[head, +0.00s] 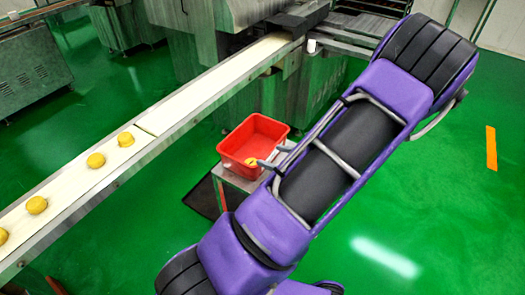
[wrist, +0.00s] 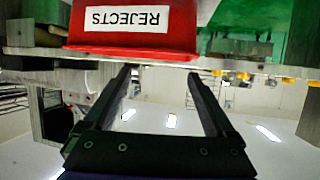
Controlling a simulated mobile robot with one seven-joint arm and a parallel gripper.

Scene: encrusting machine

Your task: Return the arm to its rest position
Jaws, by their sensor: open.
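My purple and black arm crosses the head view from upper right to bottom centre, bent and raised in front of the scene. In the wrist view, which is upside down, my gripper (wrist: 158,75) has its two dark fingers spread wide with nothing between them. The red rejects bin (wrist: 130,28) lies beyond the fingertips there, its REJECTS label readable. In the head view the red bin (head: 252,130) stands on a small metal stand, with a yellow piece (head: 250,161) in it. The arm covers part of the bin's right side.
A conveyor (head: 185,104) runs diagonally on the left, with several yellow-brown round pieces (head: 96,160) on its white belt. A large grey-green machine (head: 215,45) stands at the back. The green floor (head: 440,200) at right is clear, with an orange stripe (head: 491,148).

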